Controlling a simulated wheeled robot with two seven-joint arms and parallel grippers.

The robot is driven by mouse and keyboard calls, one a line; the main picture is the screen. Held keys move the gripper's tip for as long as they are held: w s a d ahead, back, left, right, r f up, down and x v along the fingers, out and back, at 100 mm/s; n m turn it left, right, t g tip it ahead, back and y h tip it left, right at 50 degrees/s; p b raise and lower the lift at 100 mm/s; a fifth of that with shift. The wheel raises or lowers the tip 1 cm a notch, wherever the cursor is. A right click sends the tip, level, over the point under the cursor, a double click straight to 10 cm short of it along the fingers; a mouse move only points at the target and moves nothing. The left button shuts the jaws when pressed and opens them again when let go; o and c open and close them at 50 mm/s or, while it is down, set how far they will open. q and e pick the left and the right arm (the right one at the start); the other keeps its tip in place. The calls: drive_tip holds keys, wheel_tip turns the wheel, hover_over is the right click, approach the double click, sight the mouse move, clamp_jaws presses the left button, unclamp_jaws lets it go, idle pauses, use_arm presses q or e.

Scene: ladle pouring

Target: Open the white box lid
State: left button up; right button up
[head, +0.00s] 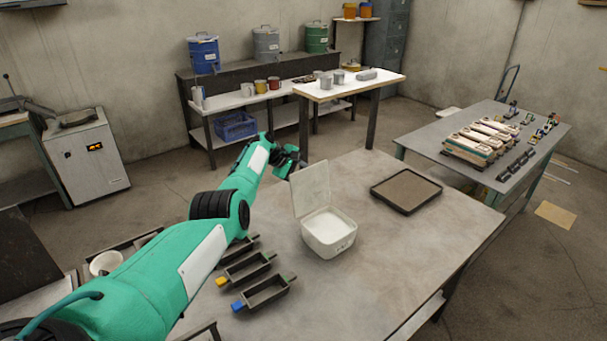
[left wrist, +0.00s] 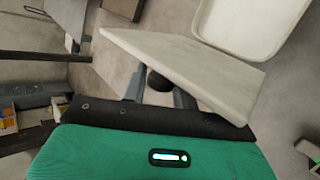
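The white box (head: 329,236) stands on the grey table, and its inside shows white. Its lid (head: 311,188) stands up, roughly upright, at the box's far left edge. In the left wrist view the lid (left wrist: 185,68) is a pale slab close in front of my fingers, with the box (left wrist: 238,25) beyond it. My left gripper (head: 287,162) is behind the lid, on its outer side. Its fingers (left wrist: 160,93) look apart, with a dark round knob (left wrist: 159,81) between them; the lid hides the fingertips. My right gripper is not in view.
Several small dark trays (head: 264,291) with coloured ends lie left of the box, near my left arm. A flat brown-topped tray (head: 406,190) lies to the right. The table (head: 400,260) is clear in front and right of the box.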

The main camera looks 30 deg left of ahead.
use_arm(q)
drive_tip(key=o, duration=0.3)
drive_tip(key=shift+r, duration=0.15)
drive_tip(key=shift+o, duration=0.2)
drive_tip(key=v, duration=1.3)
drive_tip(key=shift+s+a+r, duration=0.15)
drive_tip(key=shift+s+a, duration=0.05)
drive_tip(key=shift+s, duration=0.05)
